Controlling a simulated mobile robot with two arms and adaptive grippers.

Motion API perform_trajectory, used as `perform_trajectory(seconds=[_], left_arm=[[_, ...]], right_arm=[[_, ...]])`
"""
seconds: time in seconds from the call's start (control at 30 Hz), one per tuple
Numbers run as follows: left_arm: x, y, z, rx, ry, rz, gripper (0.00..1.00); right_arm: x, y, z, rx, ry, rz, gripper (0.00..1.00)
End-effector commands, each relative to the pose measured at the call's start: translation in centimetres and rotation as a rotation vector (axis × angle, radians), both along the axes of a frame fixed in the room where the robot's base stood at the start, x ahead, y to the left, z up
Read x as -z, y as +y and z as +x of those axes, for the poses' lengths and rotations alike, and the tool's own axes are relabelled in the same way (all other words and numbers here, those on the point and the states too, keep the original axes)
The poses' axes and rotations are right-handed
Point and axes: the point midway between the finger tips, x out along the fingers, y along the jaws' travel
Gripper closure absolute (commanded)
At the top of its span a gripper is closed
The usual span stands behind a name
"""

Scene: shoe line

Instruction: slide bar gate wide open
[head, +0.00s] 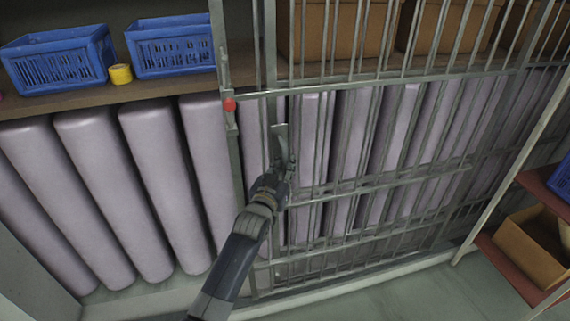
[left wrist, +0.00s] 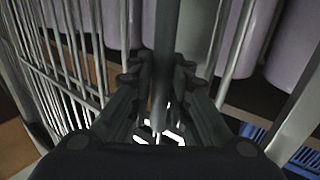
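The bar gate (head: 390,187) is a grey metal grille with upright bars and cross rails. It stands across the middle and right of the head view, and its bars also show at the left of the left wrist view (left wrist: 62,52). My left gripper (head: 280,160) is at the gate's left part. In the left wrist view its fingers (left wrist: 164,78) lie on both sides of a dark upright handle bar (left wrist: 165,45) and appear closed on it. The arm hides part of the lower gate. My right gripper is in neither view.
Lilac padded rolls (head: 160,170) stand behind the gate and in the unbarred part at left. A grey post with a red knob (head: 229,104) is left of my gripper. Blue crates (head: 60,60) and a yellow cup (head: 121,74) sit on a shelf. A red rack (head: 510,262) holds a brown box (head: 530,248).

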Motion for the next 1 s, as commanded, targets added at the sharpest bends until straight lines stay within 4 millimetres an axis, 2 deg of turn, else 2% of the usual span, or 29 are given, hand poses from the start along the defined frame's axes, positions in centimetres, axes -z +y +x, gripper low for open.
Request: perform_trajectory(seconds=[0.37,0.53,0.67,1.0], left_arm=[[-0.3,0.1,0.0,-0.001,-0.005,-0.003,0.65],[-0.2,0.4,-0.7,-0.002,-0.005,-0.003,0.65],[-0.3,0.8,-2.1,-0.002,-0.007,-0.002,0.65],[-0.2,2.4,-7.3,-0.001,-0.005,-0.002,0.65]], right_arm=[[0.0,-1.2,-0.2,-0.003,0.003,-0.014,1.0],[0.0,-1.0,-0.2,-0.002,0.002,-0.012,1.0],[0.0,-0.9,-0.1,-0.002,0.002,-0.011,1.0],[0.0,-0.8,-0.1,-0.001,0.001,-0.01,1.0]])
